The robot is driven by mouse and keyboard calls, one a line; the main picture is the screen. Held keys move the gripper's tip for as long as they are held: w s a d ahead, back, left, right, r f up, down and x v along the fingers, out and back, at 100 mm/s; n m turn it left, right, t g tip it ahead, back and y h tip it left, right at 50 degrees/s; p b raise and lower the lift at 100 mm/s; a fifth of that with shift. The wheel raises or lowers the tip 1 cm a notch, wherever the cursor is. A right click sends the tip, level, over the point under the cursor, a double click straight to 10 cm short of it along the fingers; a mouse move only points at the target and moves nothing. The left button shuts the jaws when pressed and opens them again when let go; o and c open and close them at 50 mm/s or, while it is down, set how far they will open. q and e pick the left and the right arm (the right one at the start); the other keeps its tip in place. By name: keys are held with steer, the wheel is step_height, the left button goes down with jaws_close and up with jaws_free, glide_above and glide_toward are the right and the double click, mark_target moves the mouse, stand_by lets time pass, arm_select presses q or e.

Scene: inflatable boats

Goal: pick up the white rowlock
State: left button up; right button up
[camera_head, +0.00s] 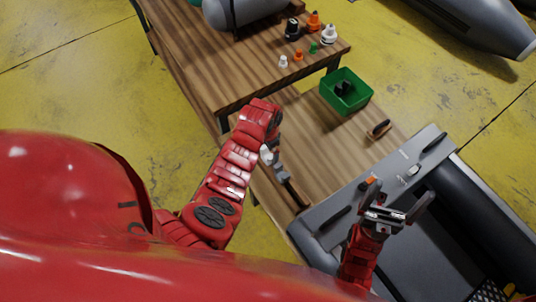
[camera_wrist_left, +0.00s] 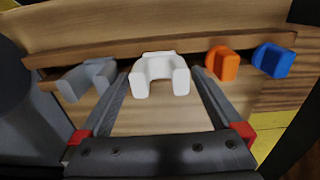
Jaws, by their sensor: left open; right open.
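The white rowlock (camera_wrist_left: 158,76) stands upright in the middle of the left wrist view, its U opening facing me, against a wooden ledge. My left gripper (camera_wrist_left: 160,92) is open, with one grey finger on each side of the rowlock. I cannot tell whether they touch it. A grey rowlock (camera_wrist_left: 86,78) is to its left; an orange one (camera_wrist_left: 222,64) and a blue one (camera_wrist_left: 273,60) are to its right. In the head view a small white piece (camera_head: 267,153) shows beside my left wrist; I cannot tell if it is the rowlock. My right gripper (camera_head: 395,203) is open and empty above the grey boat.
The wooden table (camera_head: 215,85) holds several small coloured parts at its far right corner. A green bin (camera_head: 360,103) and a brown-handled tool (camera_head: 378,130) rest on the lower bench (camera_head: 330,150). The grey boat (camera_head: 330,215) lies at the lower right.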

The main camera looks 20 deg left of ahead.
arm_select(q)
steer(key=shift+f, duration=0.45)
steer(key=c, duration=1.2)
steer(key=shift+r, duration=0.15)
steer(key=shift+c, duration=0.2)
steer(key=shift+w+r+b, duration=0.1)
steer(key=shift+r+b, duration=0.2)
steer(key=shift+r, duration=0.5)
step_height(320, 180, up, 10)
steer(key=shift+f+p, duration=0.25)
steer(key=shift+p, duration=0.15)
